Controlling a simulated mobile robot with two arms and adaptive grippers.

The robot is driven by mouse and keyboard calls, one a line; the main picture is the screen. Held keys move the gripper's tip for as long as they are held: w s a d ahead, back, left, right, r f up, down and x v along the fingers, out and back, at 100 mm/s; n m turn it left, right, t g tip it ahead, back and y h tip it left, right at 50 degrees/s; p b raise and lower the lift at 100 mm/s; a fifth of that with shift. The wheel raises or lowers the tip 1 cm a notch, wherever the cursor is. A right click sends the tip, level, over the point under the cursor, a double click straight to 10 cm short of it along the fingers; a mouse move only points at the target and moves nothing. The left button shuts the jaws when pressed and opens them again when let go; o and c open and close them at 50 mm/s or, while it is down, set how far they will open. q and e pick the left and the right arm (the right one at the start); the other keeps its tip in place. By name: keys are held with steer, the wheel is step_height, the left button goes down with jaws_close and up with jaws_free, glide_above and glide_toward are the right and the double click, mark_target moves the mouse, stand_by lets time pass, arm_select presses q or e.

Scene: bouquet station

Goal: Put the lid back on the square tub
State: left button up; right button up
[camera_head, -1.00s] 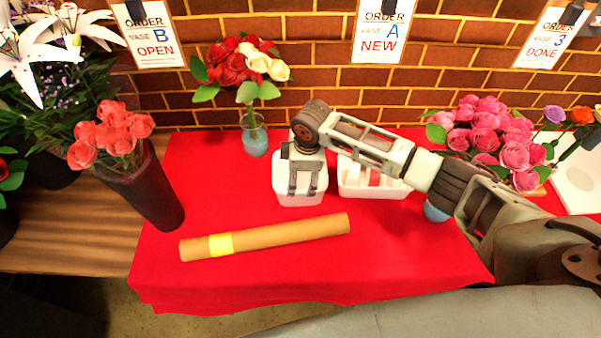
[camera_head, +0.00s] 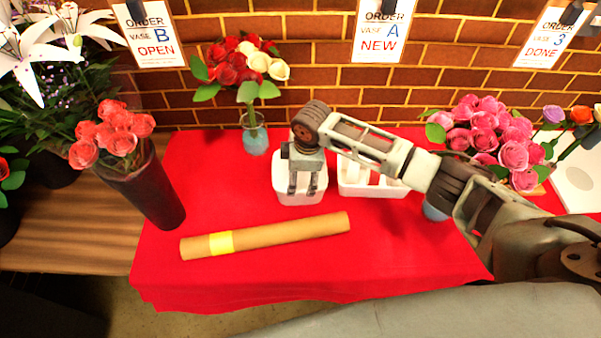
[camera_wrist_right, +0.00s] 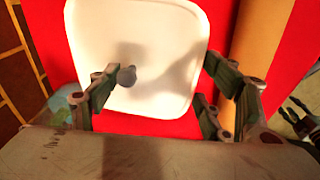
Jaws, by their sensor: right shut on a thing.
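The white square tub (camera_head: 300,198) stands on the red cloth, mid-table. Its flat white lid (camera_wrist_right: 165,35) with rounded corners and a small grey knob (camera_wrist_right: 127,76) fills much of the wrist view. My right gripper (camera_head: 305,190) points down over the tub in the head view. In the wrist view my right gripper (camera_wrist_right: 165,85) has its fingers on either side of the knob and is shut on the lid; the exact contact is unclear. The lid's seating on the rim is hidden. Dark jointed parts at the wrist view's right edge may be my left gripper (camera_wrist_right: 298,112).
A white divided container (camera_head: 372,190) stands close right of the tub. A brown paper roll (camera_head: 290,231) with a yellow band lies in front. A glass vase (camera_head: 254,138) with red and cream roses is behind left. Bare red cloth (camera_head: 215,190) lies left of the tub.

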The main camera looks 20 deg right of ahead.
steer(key=shift+p, duration=0.3)
stand_by(0.6)
steer(key=o, duration=1.3)
steer(key=shift+o, duration=0.7)
steer(key=shift+r+p, duration=3.5)
steer(key=shift+p, duration=0.2)
steer(key=shift+c, duration=0.5)
